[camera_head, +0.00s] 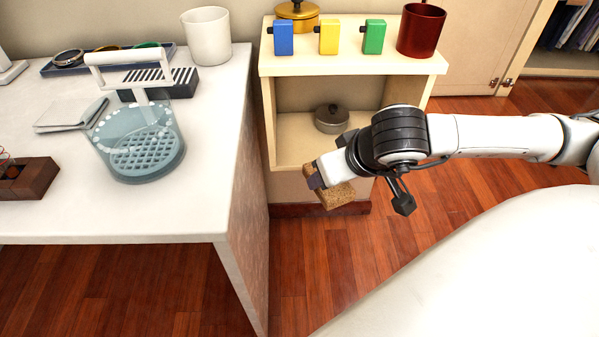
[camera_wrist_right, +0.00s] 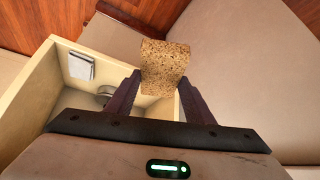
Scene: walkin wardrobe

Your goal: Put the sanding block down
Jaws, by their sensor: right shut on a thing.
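The sanding block (camera_head: 338,195), a speckled brown cork-like block, is held in my right gripper (camera_head: 320,178) in front of the low cream cabinet. In the right wrist view the block (camera_wrist_right: 165,66) sits between the two dark fingers of the gripper (camera_wrist_right: 160,92), which is shut on it. The block is in the air, over the front of the cabinet, with its far end past the fingertips. My left gripper is not in view.
A white table (camera_head: 215,160) at left carries a blue-grey caddy (camera_head: 138,145), a folded cloth (camera_head: 70,115), a dark wooden box (camera_head: 28,180) and a white cup (camera_head: 207,36).

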